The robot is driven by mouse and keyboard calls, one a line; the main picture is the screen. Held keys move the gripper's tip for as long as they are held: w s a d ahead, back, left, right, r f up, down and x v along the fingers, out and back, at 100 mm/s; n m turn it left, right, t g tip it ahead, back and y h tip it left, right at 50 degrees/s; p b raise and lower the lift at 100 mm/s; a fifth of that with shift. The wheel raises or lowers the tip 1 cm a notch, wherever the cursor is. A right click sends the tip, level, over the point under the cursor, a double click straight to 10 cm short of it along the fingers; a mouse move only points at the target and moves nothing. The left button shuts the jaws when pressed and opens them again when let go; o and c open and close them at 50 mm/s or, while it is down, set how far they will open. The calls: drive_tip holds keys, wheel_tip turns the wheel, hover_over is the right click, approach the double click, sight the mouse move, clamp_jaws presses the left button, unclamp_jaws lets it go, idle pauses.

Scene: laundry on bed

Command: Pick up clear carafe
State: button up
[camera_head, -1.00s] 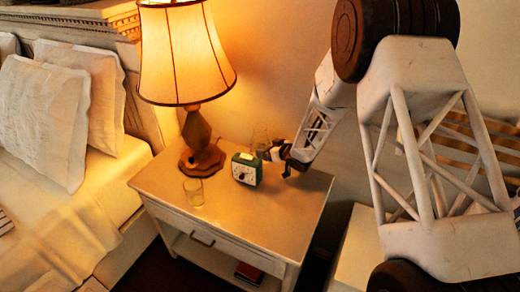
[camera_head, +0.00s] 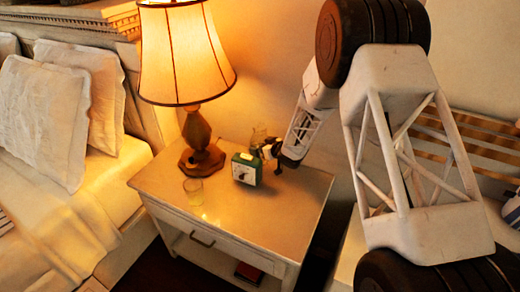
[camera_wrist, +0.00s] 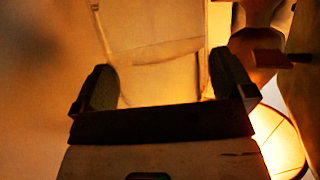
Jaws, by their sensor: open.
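A clear glass vessel (camera_head: 258,135), which looks like the carafe, stands near the back of the nightstand, behind the green clock. It is partly hidden by the clock and my gripper. My gripper (camera_head: 263,151) is open just to its right, low over the nightstand; I cannot tell whether they touch. In the wrist view my gripper (camera_wrist: 160,66) shows two dark fingers spread apart. A pale, faintly lined area lies between them; I cannot make out the carafe there. A second clear glass (camera_head: 194,191) stands nearer the front left of the nightstand.
The green clock (camera_head: 246,169) stands close in front of the carafe. The lit lamp (camera_head: 200,140) stands at the back left and its shade also shows in the wrist view (camera_wrist: 278,140). The front right of the nightstand (camera_head: 270,215) is clear. The bed is at the left.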

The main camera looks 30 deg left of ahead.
drive_tip(key=shift+r, duration=0.1)
drive_tip(key=c, duration=1.2)
drive_tip(key=shift+o, duration=0.2)
drive_tip(key=shift+r, duration=0.2)
drive_tip(key=shift+r, duration=4.7)
drive_tip(key=shift+r, duration=0.1)
